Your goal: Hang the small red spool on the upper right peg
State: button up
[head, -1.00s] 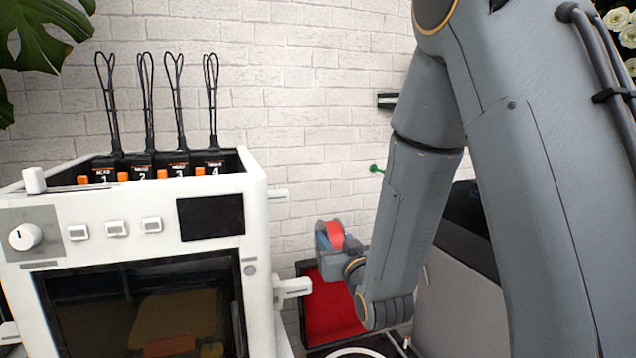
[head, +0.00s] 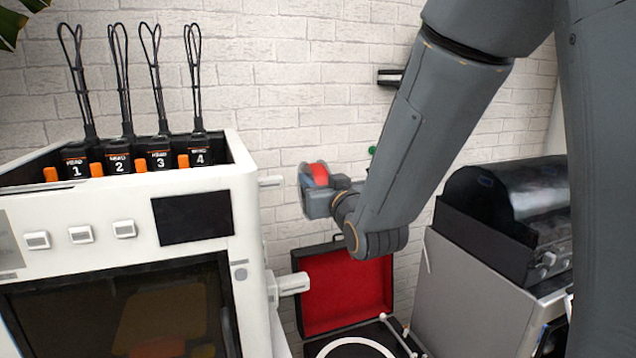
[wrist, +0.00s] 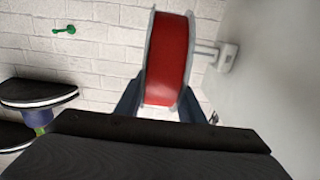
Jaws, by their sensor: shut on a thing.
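My gripper (head: 316,196) is shut on the small red spool (head: 319,174), which has a red winding between pale flanges. In the wrist view the spool (wrist: 167,60) stands upright between the fingers. The upper right peg (head: 271,181) is a short white stub on the right side of the white printer (head: 245,215). The spool is right of this peg in the head view, at about its height, with a visible gap. In the wrist view a pale peg (wrist: 207,50) shows just right of the spool, its inner end partly hidden; I cannot tell whether they touch.
A lower white peg (head: 292,284) sits below on the same printer side. A green hook (head: 372,150) and a black bracket (head: 390,77) are on the brick wall. An open red-lined case (head: 340,290) lies below. A grey cabinet (head: 455,300) with a black machine (head: 515,205) stands right.

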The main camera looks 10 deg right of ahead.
aim_at(274, 177)
jog(key=shift+w+a+b, duration=0.85)
jog(key=shift+w+a, duration=0.2)
jog(key=shift+w, duration=4.25)
jog(key=shift+s+a+f, duration=0.15)
jog(key=shift+s+a, duration=0.1)
jog(key=shift+a, duration=1)
jog(key=shift+s+a+f, duration=0.1)
jog(key=shift+s+a, duration=0.1)
jog(key=shift+a, duration=1.05)
jog(key=shift+s+a+f, duration=0.15)
jog(key=shift+s+a, duration=0.1)
jog(key=shift+a, duration=1)
jog(key=shift+f, duration=0.15)
jog(key=shift+f, duration=0.15)
jog(key=o, duration=1.3)
jog(key=shift+d, duration=0.15)
jog(key=shift+o, duration=0.4)
jog(key=shift+f, duration=0.1)
jog(key=shift+s+f, duration=0.1)
